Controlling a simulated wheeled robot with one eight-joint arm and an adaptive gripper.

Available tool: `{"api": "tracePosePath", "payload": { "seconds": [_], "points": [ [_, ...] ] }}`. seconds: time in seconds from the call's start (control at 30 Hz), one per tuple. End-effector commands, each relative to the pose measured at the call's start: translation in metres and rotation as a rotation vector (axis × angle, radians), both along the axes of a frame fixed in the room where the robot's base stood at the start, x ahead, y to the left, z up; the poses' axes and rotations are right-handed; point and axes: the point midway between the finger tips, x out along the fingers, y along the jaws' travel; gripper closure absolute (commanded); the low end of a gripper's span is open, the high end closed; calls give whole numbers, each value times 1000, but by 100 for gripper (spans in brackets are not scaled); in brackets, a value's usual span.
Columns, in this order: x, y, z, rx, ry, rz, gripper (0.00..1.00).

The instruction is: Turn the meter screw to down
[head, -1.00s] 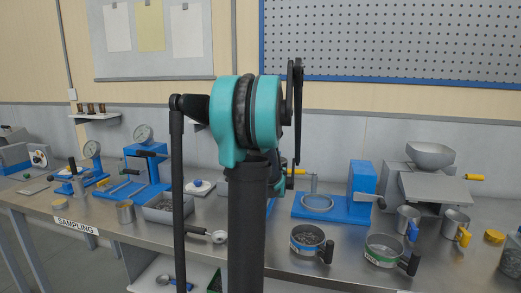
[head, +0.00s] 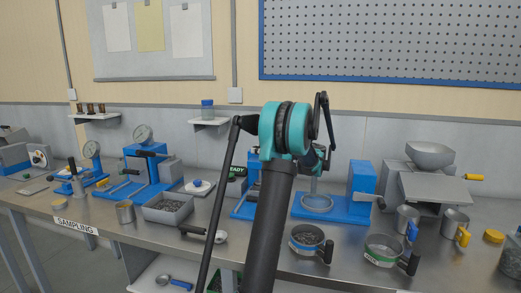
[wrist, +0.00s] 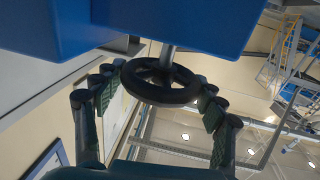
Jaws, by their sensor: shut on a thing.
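The meter screw shows in the wrist view as a black spoked handwheel (wrist: 160,82) on a short grey shaft. The shaft enters a blue housing (wrist: 150,25) at the top of that picture. My gripper (wrist: 157,90) has its fingers on either side of the wheel's rim and is shut on it. The wheel cannot be made out in the head view, where my arm stands in front of the bench middle. Which way the screw is turned cannot be told.
The steel bench (head: 270,258) carries several blue devices, a tray of grains (head: 168,209), metal cups and two handled pans (head: 307,239). A hopper machine (head: 428,180) stands at the right. A small shelf with a jar (head: 207,109) is behind my arm.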

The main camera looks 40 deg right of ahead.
Motion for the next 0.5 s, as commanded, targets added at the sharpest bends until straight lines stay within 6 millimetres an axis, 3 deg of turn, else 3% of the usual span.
{"api": "tracePosePath", "payload": {
  "seconds": [0.5],
  "points": [
    [1,0,0,1,-1,342,58]
  ]
}}
